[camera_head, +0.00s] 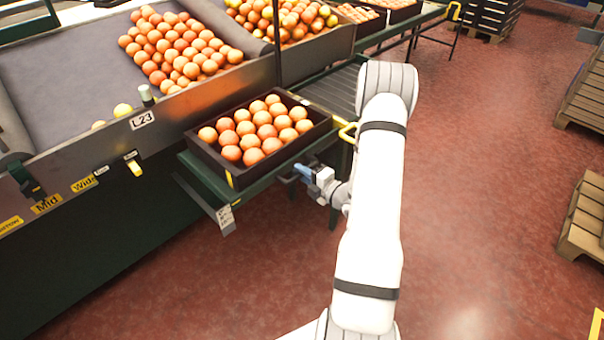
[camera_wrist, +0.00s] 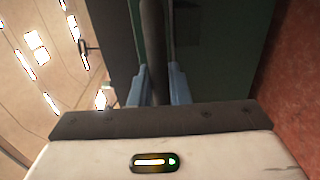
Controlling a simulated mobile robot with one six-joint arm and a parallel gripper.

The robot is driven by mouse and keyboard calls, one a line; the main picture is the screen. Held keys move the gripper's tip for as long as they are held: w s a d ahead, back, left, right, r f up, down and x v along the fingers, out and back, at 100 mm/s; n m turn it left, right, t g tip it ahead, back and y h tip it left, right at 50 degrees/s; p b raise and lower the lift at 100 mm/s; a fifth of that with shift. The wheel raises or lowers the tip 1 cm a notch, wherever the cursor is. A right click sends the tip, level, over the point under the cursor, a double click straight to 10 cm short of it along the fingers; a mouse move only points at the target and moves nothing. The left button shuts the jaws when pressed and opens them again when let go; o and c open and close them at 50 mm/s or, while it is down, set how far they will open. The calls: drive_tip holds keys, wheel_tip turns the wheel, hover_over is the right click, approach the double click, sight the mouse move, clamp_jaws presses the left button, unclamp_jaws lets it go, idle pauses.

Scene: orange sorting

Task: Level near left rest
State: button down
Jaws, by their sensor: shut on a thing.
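A dark crate (camera_head: 232,176) of oranges stands on a green-edged rest (camera_head: 258,186) at the front of the sorting table. A grey bracket with a small label (camera_head: 226,215) hangs below the rest's near-left corner. My gripper (camera_head: 302,170) is at the right side of the rest, below the crate's rim. In the wrist view its blue fingers (camera_wrist: 158,86) are shut on a dark round bar (camera_wrist: 153,48) that runs up between them. The head view does not show clearly what that bar belongs to. I cannot tell whether the rest is level.
A yellow handle (camera_head: 347,132) is beside the crate's far-right corner, close to my arm. The sorting table's metal front (camera_head: 185,108) carries labels and small levers. A roller conveyor (camera_head: 335,88) lies behind the crate. Wooden pallets (camera_head: 583,215) stand at right; the red floor between is clear.

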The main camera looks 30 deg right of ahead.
drive_tip(key=shift+w+r, duration=0.1)
drive_tip(key=shift+r, duration=0.2)
drive_tip(key=c, duration=1.7)
unclamp_jaws()
drive_tip(key=o, duration=0.3)
drive_tip(key=shift+f, duration=0.1)
drive_tip(key=v, duration=0.8)
drive_tip(key=shift+p, duration=0.3)
